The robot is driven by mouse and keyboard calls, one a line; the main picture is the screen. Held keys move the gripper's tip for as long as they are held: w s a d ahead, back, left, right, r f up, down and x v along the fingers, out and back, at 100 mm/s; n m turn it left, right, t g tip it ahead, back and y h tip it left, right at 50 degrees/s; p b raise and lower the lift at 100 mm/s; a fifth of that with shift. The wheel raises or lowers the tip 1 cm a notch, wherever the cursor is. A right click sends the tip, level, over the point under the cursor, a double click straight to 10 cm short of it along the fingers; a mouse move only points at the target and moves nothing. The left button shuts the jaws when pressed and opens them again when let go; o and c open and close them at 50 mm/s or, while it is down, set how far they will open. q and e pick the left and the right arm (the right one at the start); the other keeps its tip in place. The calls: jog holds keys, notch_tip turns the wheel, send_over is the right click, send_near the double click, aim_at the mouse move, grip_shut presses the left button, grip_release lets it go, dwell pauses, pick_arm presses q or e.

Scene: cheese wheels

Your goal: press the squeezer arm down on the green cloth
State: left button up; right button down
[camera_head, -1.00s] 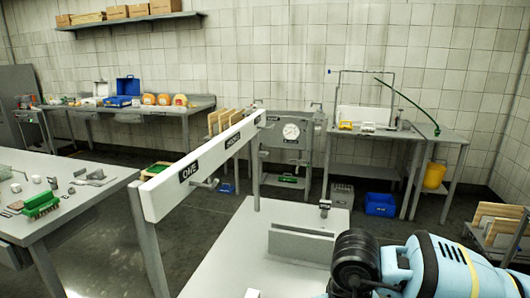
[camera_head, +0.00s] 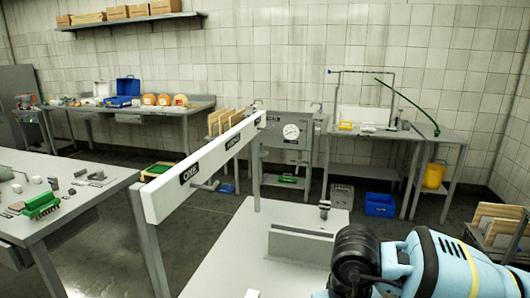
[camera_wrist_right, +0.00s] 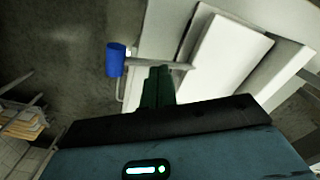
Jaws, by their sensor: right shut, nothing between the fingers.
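In the right wrist view, a blue cylindrical grip (camera_wrist_right: 115,60) sits on the end of a thin grey rod (camera_wrist_right: 172,65), which looks like the squeezer arm. My right gripper (camera_wrist_right: 158,72) is shut and empty, with its dark fingertips at or very near the rod in the picture; contact cannot be told. Beyond it lies a pale block or panel (camera_wrist_right: 222,60). In the head view my right arm (camera_head: 360,262) reaches over the pale bench at the lower right, and its gripper is hidden there. I cannot make out the green cloth. My left gripper is not in view.
A long white beam (camera_head: 205,165) marked ONE crosses above the pale bench (camera_head: 225,258). A low grey upright plate (camera_head: 300,246) stands on that bench. A table (camera_head: 95,195) with a green brush-like object (camera_head: 42,206) is at left. Dark floor lies between.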

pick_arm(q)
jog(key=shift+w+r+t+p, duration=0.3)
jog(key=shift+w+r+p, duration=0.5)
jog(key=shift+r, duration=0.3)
pick_arm(e)
jog(key=shift+r, duration=2.6)
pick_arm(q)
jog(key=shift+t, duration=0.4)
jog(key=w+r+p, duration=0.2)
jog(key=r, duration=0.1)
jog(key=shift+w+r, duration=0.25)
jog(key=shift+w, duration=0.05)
pick_arm(e)
notch_tip(320, 180, up, 8)
